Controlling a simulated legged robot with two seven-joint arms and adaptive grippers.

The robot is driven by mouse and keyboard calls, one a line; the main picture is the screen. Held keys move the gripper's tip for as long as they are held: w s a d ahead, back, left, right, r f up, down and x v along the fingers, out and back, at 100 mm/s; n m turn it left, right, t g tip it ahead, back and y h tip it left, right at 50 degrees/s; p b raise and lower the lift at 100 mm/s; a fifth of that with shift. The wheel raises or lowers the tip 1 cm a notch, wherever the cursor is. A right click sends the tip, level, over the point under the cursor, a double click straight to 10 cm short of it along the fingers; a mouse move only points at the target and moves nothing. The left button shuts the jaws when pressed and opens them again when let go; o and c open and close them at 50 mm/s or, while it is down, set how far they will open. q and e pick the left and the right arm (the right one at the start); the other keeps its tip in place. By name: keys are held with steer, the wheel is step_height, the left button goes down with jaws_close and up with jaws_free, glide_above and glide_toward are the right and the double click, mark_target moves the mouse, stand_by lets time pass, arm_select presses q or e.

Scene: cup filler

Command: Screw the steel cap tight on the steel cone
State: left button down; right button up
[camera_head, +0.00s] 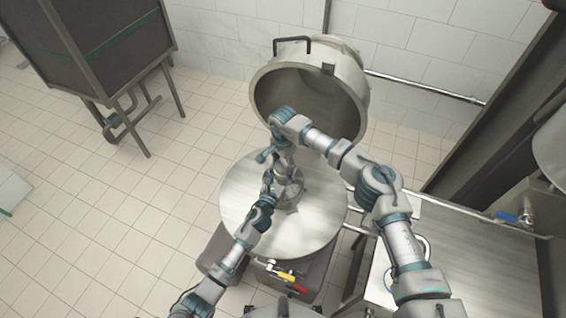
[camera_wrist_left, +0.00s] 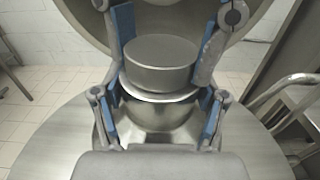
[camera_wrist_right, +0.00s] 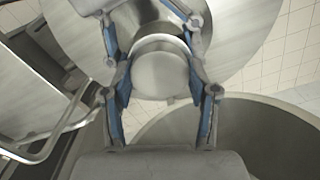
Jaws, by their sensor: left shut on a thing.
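The steel cap (camera_wrist_left: 160,66) is a short grey cylinder on the rimmed steel cone (camera_wrist_left: 160,115) in the left wrist view. It looks level. The right wrist view shows the cap's round top (camera_wrist_right: 160,75). My left gripper (camera_wrist_left: 158,118) is shut on the cone below its rim. My right gripper (camera_wrist_right: 160,85) has its blue-padded fingers on both sides of the cap, close to its wall; I cannot tell whether they press on it. The thread is hidden. In the head view both grippers meet over the round steel table and mostly hide cone and cap.
The round steel table (camera_head: 238,198) carries the cone. A large open steel vessel (camera_head: 300,75) stands behind it. A steel worktop (camera_head: 470,265) lies to the right, with a blue-handled valve (camera_head: 507,217). A dark cabinet (camera_head: 90,40) stands back left.

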arm_select(q)
steer(key=shift+d, duration=0.1)
arm_select(e)
steer(key=m, duration=0.7)
steer(key=shift+m, duration=0.3)
steer(key=m, duration=0.5)
steer(key=shift+a, duration=0.1)
steer(key=m, duration=0.5)
arm_select(q)
steer(key=shift+s+d, duration=0.1)
arm_select(e)
steer(key=m, duration=0.5)
steer(key=shift+w, duration=0.1)
steer(key=m, duration=0.2)
steer(key=shift+m, duration=0.4)
steer(key=o, duration=1.4)
steer(key=shift+c, duration=0.2)
steer(key=shift+a, duration=0.1)
